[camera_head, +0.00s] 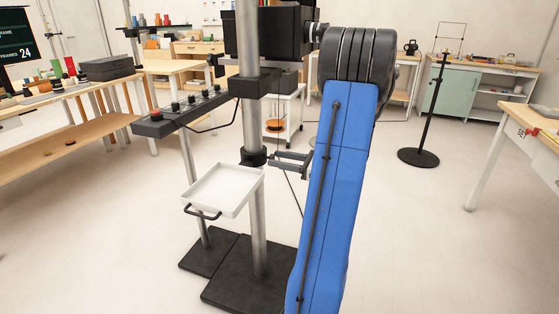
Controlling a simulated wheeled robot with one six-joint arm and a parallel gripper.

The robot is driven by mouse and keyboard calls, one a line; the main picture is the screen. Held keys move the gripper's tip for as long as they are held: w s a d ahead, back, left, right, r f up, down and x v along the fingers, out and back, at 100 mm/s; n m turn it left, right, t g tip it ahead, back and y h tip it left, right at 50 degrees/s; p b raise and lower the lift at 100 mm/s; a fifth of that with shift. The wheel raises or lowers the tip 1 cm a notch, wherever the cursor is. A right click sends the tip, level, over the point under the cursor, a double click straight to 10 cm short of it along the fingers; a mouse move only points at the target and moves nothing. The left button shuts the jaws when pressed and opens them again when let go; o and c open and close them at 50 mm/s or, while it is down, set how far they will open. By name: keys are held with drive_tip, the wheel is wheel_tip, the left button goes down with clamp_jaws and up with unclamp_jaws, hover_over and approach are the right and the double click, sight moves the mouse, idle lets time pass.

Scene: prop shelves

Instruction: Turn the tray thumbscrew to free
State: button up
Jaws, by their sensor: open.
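A white shallow tray (222,190) with a dark handle (202,212) at its near edge is on a grey metal column (257,215). A black collar (253,157) sits on the column just above the tray's right corner. My gripper (277,159) shows from behind my blue arm. Its two grey fingers are apart and point left at the collar, close to its right side. I cannot make out the thumbscrew itself; it is too small or hidden by the fingers. Whether the fingers touch anything is unclear.
A black control box (183,112) with knobs stands on a thinner post left of the column. Dark base plates (250,272) lie on the floor below. A black stand (418,157) is at the right. Benches line the left, back and right. Floor between is clear.

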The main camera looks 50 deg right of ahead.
drive_tip(key=shift+w, duration=0.1)
drive_tip(key=c, duration=1.1)
drive_tip(key=shift+o, duration=0.2)
drive_tip(key=shift+a+n, duration=0.1)
drive_tip(key=shift+n, duration=0.3)
drive_tip(key=n, duration=2.1)
drive_tip(key=shift+f, duration=0.2)
